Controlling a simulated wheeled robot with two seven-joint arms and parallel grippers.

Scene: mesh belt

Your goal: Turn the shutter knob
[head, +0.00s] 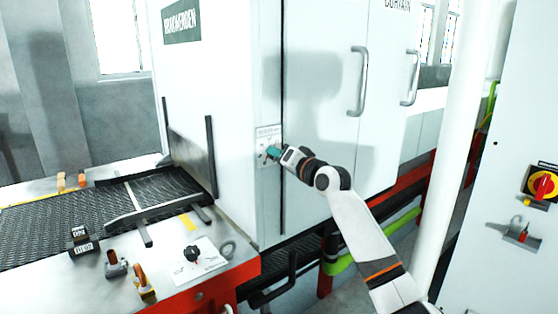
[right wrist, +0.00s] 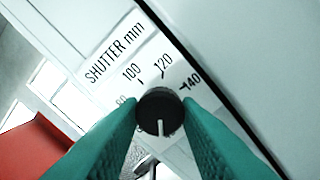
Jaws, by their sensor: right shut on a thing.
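The shutter knob (right wrist: 157,103) is a round black knob with a white pointer line. In the right wrist view it stands on a white dial plate (right wrist: 112,68) marked "SHUTTER mm", with 100, 120 and 140 legible. The pointer line is toward the bottom of that picture, away from these numbers. My right gripper (head: 275,152) reaches the dial plate on the white machine's front edge; its teal fingers are shut on the knob, one on each side. In the head view the fingers hide the knob. My left gripper is not in view.
A black mesh belt (head: 40,233) runs into the machine (head: 222,95) at left. A metal table holds another black knob (head: 192,254) on a white plate and several small items. A cabinet at right carries a red-and-yellow switch (head: 544,186). Door handles (head: 358,82) stick out right of the dial.

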